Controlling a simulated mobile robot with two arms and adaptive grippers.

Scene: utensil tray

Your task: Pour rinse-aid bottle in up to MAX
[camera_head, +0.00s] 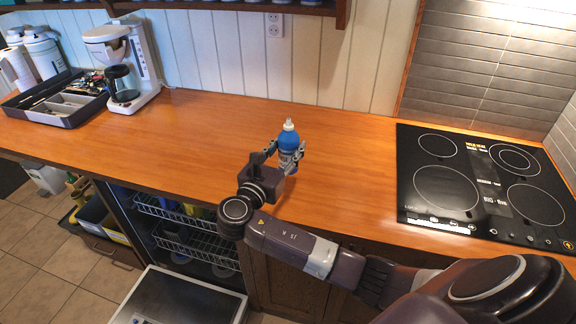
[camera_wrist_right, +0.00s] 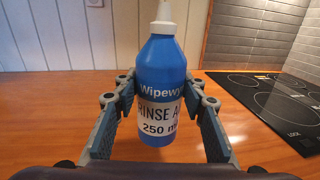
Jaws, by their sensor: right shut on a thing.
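The blue rinse-aid bottle (camera_head: 289,139) with a white cap is upright over the wooden counter. In the right wrist view the bottle (camera_wrist_right: 161,75) shows a white label reading "RINSE A…" and "250 m…". My right gripper (camera_head: 284,154) is shut on the bottle, with one finger on each side. I cannot tell whether its base touches the counter. The dishwasher (camera_head: 188,228) stands open below the counter at the lower left. Its lowered door (camera_head: 180,298) shows a lighter panel at the bottom edge of the view; no MAX mark is readable. My left gripper is not in view.
A black cooktop (camera_head: 478,185) is set in the counter at right. A coffee maker (camera_head: 122,65) and a dark utensil tray (camera_head: 57,103) stand at the back left. The counter (camera_head: 205,125) between them and the bottle is clear. Dishwasher racks (camera_head: 195,238) sit above the lowered door.

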